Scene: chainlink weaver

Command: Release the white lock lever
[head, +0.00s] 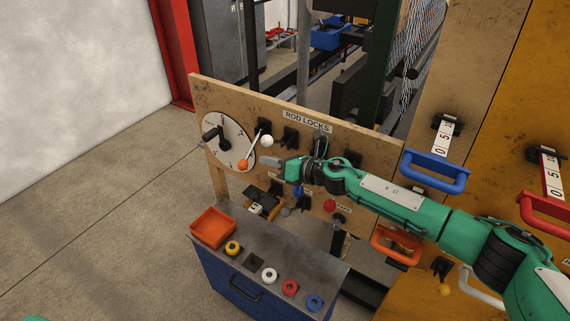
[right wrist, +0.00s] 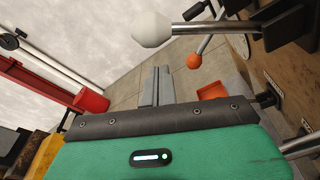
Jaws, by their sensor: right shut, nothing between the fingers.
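The white lock lever's ball knob (head: 267,140) stands out from the upper left of the wooden board labelled ROD LOCKS (head: 308,121). In the right wrist view the white knob (right wrist: 151,29) sits on a metal rod that runs right to a dark bracket. My right gripper (head: 268,161) is shut and empty, just below the white knob in the head view, pointing left. In the right wrist view its closed fingers (right wrist: 157,84) show below the knob, with a visible gap between them. My right arm hides part of the board. My left gripper is out of view.
A red knob (head: 330,205) is lower on the board. A blue cabinet (head: 240,286) below holds an orange tray (head: 212,227) and coloured rings. Floor at left is clear.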

